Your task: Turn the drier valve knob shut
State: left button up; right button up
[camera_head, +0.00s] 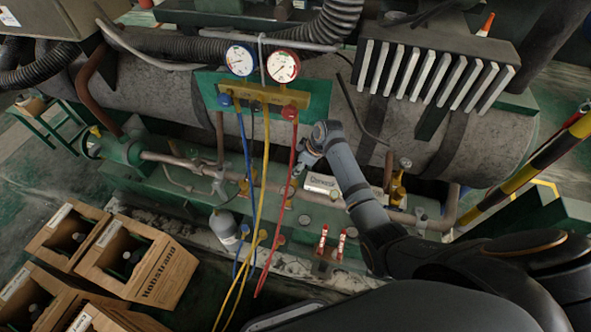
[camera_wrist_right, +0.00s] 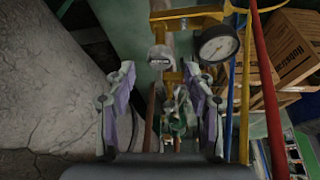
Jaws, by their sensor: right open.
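My right gripper (camera_head: 298,169) reaches in from the right, just right of the red hose and above the pipework. In the right wrist view its two fingers (camera_wrist_right: 161,98) stand apart with nothing between them. Beyond them is yellow valve work (camera_wrist_right: 186,20) with a small round gauge (camera_wrist_right: 215,43) and a grey cap or knob (camera_wrist_right: 160,57). I cannot tell for sure whether this is the drier valve knob; the fingers appear apart from it. In the head view a brass valve (camera_head: 244,186) on the pipe is partly hidden behind hoses. My left gripper is not in view.
A manifold (camera_head: 265,95) with two gauges carries blue, yellow and red hoses (camera_head: 292,190) that hang close to my right gripper. A white labelled box (camera_head: 321,184) lies just below it. Another brass valve (camera_head: 398,188) stands right. Wooden crates (camera_head: 127,262) stand lower left.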

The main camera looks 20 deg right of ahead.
jog(key=shift+x, duration=1.55)
grip_shut()
